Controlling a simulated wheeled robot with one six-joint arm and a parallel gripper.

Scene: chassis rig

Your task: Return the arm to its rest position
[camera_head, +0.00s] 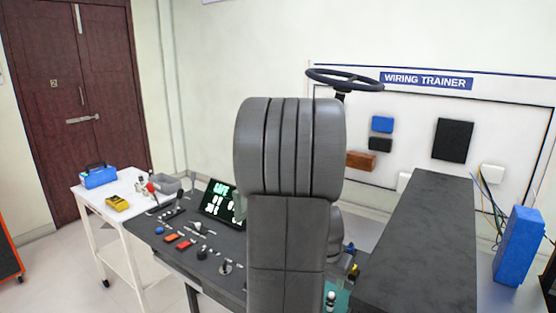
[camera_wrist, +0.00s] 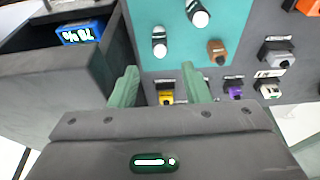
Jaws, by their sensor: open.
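My gripper (camera_wrist: 160,78) shows in the wrist view, its two green fingers apart with a gap between them. The fingers point toward a teal panel (camera_wrist: 185,45) with silver-and-white knobs. A yellow part (camera_wrist: 166,97) shows in the gap between the fingers, and a purple part (camera_wrist: 235,92) sits right of them. I cannot tell whether the fingers touch any part; nothing is clearly held. In the head view I cannot make out my gripper; a large grey seat (camera_head: 290,150) fills the middle and hides what is behind it.
A dark console (camera_head: 190,235) with a lit screen (camera_head: 217,201) and coloured buttons stands left of the seat. A white table (camera_head: 130,188) holds a blue toolbox (camera_head: 99,177). A dark block (camera_head: 420,250) fills the lower right.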

